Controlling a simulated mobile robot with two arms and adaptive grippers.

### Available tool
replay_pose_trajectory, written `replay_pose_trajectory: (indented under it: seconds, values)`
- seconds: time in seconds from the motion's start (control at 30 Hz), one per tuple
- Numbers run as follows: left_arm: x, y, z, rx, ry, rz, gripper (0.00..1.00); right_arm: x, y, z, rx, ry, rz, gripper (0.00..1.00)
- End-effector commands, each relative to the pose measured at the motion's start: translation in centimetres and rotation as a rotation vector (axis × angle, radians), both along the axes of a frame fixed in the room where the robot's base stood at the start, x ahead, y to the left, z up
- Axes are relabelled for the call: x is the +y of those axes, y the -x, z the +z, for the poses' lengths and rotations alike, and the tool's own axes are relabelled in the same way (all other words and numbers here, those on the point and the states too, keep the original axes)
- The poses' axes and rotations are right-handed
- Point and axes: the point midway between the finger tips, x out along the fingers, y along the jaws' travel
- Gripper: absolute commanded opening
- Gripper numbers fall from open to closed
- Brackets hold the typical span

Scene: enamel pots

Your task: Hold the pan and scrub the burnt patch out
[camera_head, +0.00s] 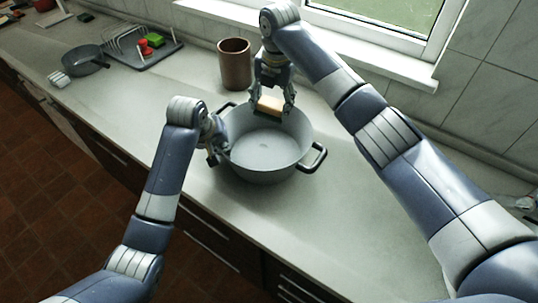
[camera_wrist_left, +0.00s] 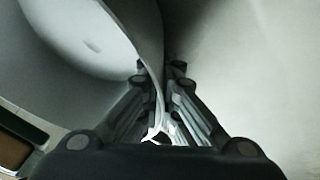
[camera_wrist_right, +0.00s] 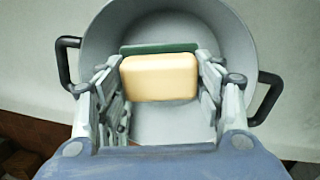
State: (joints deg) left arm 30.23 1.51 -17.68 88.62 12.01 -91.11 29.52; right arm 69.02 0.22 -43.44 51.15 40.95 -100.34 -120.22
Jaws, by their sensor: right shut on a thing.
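The grey two-handled pan (camera_head: 262,165) stands upright on the counter. A small faint mark (camera_head: 264,146) shows on its floor; I cannot tell if it is the burnt patch. My left gripper (camera_head: 222,150) is at the pan's left rim. In the left wrist view the pan wall (camera_wrist_left: 150,35) runs between its fingers (camera_wrist_left: 160,75), but I cannot tell whether they grip it. My right gripper (camera_head: 272,100) is shut on a yellow sponge (camera_wrist_right: 160,78) with a green pad (camera_wrist_right: 158,48). It holds the sponge over the pan's far side; the sponge hides part of the pan in the right wrist view.
A brown cylinder (camera_head: 234,64) stands behind the pan, left of my right gripper. A small dark pan (camera_head: 86,62) and a drying rack (camera_head: 128,45) with red and green items are further left. The counter right of the pan is clear.

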Motion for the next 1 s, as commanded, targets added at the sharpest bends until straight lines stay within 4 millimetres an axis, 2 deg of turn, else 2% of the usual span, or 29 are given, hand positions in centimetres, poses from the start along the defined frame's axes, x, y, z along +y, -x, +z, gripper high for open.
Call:
replay_pose_trajectory:
  seconds: [0.03,0.17,0.37,1.0]
  values:
    - [-0.1,-0.1,0.2,-0.005,0.003,0.001,0.0,0.9,0.0,0.0,0.001,0.0,0.002,0.32]
    - [-0.1,-0.1,0.2,-0.005,0.003,0.001,0.0,2.3,0.0,0.0,0.001,0.001,0.002,0.32]
    - [-0.1,-0.1,0.2,-0.005,0.003,0.001,0.0,2.7,0.0,-0.3,0.001,0.002,0.0,0.32]
    - [-0.1,-0.1,0.2,-0.006,0.004,0.0,0.0,2.7,0.1,-6.7,0.003,0.002,0.0,0.32]
